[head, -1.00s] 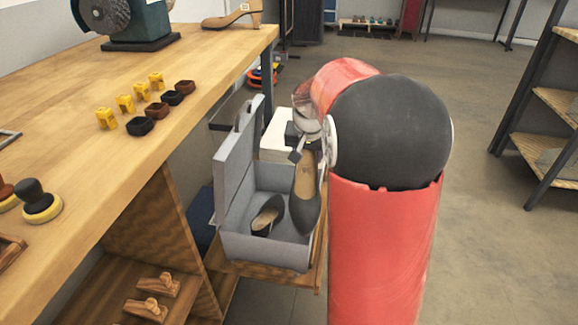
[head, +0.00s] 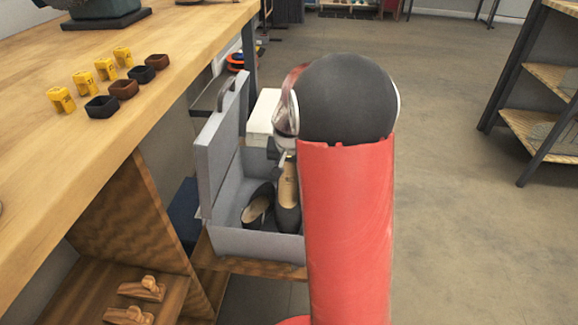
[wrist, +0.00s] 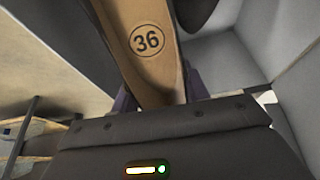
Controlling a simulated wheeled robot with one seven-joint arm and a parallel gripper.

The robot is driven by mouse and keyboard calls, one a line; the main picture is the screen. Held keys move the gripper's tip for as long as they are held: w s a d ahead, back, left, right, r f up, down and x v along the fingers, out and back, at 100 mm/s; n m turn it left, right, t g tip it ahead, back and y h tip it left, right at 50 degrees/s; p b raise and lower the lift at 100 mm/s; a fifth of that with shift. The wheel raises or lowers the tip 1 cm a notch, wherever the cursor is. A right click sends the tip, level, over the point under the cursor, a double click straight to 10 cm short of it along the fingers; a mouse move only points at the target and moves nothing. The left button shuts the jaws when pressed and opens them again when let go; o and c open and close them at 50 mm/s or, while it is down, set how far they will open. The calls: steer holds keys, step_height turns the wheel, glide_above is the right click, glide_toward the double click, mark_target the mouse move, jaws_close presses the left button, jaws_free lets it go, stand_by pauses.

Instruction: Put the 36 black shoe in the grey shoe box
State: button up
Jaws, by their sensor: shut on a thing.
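The grey shoe box (head: 250,243) stands open on a low wooden shelf, its lid (head: 219,150) raised on the left side. One black shoe (head: 257,207) lies inside it on the left. My gripper (head: 284,157) is shut on the 36 black shoe (head: 288,208), which hangs down into the right part of the box beside the other shoe. In the wrist view the tan insole of the 36 black shoe (wrist: 147,45) shows the circled number 36. My arm hides the right side of the box, and I cannot tell whether the held shoe touches the bottom.
A wooden workbench (head: 175,60) with small yellow blocks (head: 107,69) and small dark trays (head: 123,89) runs along the left. A white box (head: 264,112) stands behind the shoe box. Open floor (head: 460,220) lies to the right.

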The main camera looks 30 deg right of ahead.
steer(key=shift+f+b, duration=1.55)
steer(key=shift+f, duration=0.9)
steer(key=shift+f+b, duration=0.45)
steer(key=shift+b, duration=0.05)
steer(key=o, duration=1.1)
steer(key=v, duration=0.7)
steer(key=shift+p, duration=0.4)
steer(key=shift+s+a+r, duration=0.2)
steer(key=shift+s+r, duration=0.1)
steer(key=shift+r, duration=0.3)
steer(key=s+a+r+n+y+p, duration=0.1)
steer(key=s+a+r+n, duration=0.2)
steer(key=s, duration=0.9)
steer(key=s+a+r+n+t+y+p, duration=0.1)
steer(key=s+a+r+n+p, duration=0.1)
steer(key=s+a+r, duration=0.6)
steer(key=s+a+n, duration=0.1)
steer(key=s+a, duration=0.1)
steer(key=s, duration=0.2)
steer(key=shift+a+r+n+t, duration=0.15)
steer(key=shift+r+n+t, duration=0.05)
steer(key=shift+n+t, duration=0.1)
